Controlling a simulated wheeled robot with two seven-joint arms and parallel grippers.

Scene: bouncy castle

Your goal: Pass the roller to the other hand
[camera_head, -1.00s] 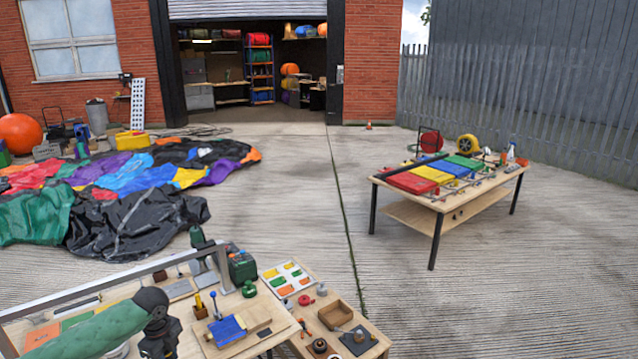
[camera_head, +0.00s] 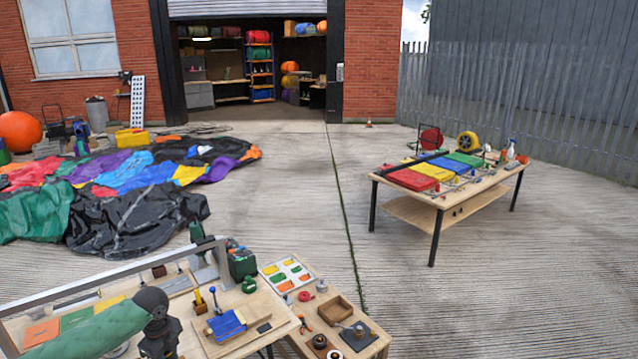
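My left arm, in a green sleeve, comes in from the lower left over the workbench (camera_head: 286,326). My dark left gripper (camera_head: 160,338) hangs at its end, near the bottom edge. Its fingers cannot be made out, nor whether it holds anything. I cannot pick out the roller for certain. A blue-handled upright tool (camera_head: 214,298) stands beside a wooden block (camera_head: 199,307), to the right of my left gripper; it is too small to identify. My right gripper is not in view.
A blue piece (camera_head: 226,325) lies on a board on the bench. A wooden tray (camera_head: 335,310) and a sample card (camera_head: 286,273) lie to its right. A second table (camera_head: 440,203) stands farther off, with open concrete between. A crumpled colourful castle (camera_head: 130,215) lies at left.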

